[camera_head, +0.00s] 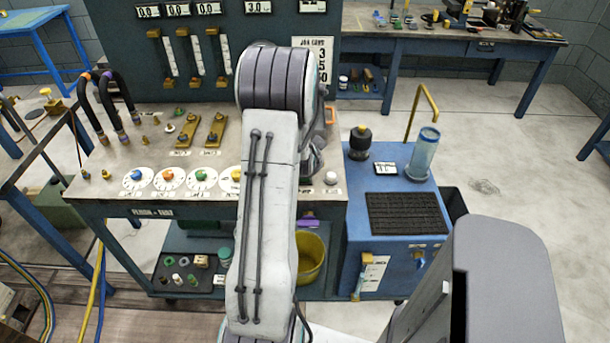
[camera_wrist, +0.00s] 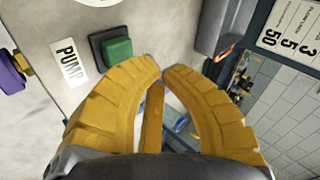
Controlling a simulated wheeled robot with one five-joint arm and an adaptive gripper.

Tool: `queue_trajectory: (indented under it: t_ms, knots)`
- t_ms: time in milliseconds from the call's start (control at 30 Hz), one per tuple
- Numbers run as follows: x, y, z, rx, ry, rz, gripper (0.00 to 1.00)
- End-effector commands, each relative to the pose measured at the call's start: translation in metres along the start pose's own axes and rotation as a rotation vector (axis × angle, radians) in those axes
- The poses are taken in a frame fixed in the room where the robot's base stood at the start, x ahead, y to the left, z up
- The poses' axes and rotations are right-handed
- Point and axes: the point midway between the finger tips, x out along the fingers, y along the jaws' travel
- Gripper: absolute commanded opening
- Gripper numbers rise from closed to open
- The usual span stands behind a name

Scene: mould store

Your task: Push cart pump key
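The pump key is a green square button (camera_wrist: 117,50) in a dark frame on a light panel, beside a white PUMP label (camera_wrist: 68,62) in the wrist view. My gripper (camera_wrist: 161,74) has two curved yellow fingers with their tips brought together, only a thin gap between them. The tips show just right of and below the key; whether they touch it I cannot tell. A yellow strip shows between the fingers, and I cannot tell what it is. In the head view my arm hides my gripper and the key. The cart top (camera_head: 140,150) carries dials and fittings.
A grey block (camera_wrist: 218,25) stands near the fingers, right of the key. A purple knob (camera_wrist: 12,75) is at the left. A dark upright panel (camera_head: 115,70) with gauges rises behind the cart. A blue cabinet (camera_head: 395,260) with a clear cylinder (camera_head: 424,155) stands at the right.

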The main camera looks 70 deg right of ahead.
Motion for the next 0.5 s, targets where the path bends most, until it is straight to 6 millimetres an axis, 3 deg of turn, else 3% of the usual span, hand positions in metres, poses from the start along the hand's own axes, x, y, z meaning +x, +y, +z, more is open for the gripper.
queue_trajectory:
  t_ms: [500]
  knots:
    - [-0.032,-0.031,-0.013,0.0,0.001,-0.003,0.0]
